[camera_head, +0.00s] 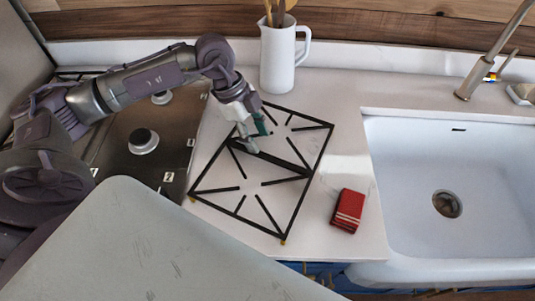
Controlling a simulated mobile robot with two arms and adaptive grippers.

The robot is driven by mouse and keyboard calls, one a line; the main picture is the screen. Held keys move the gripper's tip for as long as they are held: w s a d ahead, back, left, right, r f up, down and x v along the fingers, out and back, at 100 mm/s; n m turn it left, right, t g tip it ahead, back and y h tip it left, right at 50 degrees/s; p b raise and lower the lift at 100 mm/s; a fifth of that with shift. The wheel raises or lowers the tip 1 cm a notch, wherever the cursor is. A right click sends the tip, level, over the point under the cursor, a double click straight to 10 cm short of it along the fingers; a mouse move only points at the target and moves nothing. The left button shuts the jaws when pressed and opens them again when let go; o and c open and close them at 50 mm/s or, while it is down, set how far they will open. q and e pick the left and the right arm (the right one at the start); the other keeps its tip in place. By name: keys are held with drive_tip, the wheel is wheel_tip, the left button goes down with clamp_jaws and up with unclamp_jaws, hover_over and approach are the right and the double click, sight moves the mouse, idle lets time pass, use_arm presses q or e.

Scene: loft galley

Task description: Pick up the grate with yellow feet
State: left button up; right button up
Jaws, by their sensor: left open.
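The black grate (296,180) lies flat on the white counter, left of the sink. Small yellow feet show at its near corners. My left gripper (254,138) is over the left part of the grate, near its middle crossbar. Its fingers are apart, one on each side of the bar as seen from here. I cannot tell whether they touch it. My right gripper is not in view.
A folded red cloth (347,211) lies right of the grate. A white pitcher (277,62) with utensils stands behind it. The white sink (395,205) with a faucet (485,70) is at right. A cooktop with burners (143,141) is at left.

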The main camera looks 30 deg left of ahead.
sight(268, 156)
use_arm(q)
drive_tip(key=shift+d+f, duration=0.25)
drive_tip(key=shift+f, duration=0.4)
drive_tip(key=shift+s+d+f+p, duration=0.15)
drive_tip(key=shift+d+f+p, duration=0.05)
drive_tip(key=shift+d+p, duration=0.15)
drive_tip(key=x, duration=0.1)
drive_tip(key=p+x, duration=0.1)
drive_tip(key=x, duration=0.1)
drive_tip(key=shift+s+d+f, duration=0.15)
drive_tip(key=shift+s+d, duration=0.1)
drive_tip(key=shift+d, duration=0.05)
drive_tip(key=shift+d+f, duration=0.15)
drive_tip(key=shift+f, duration=0.35)
drive_tip(key=shift+w+r+p, duration=0.1)
drive_tip(key=shift+p, duration=0.2)
clamp_jaws()
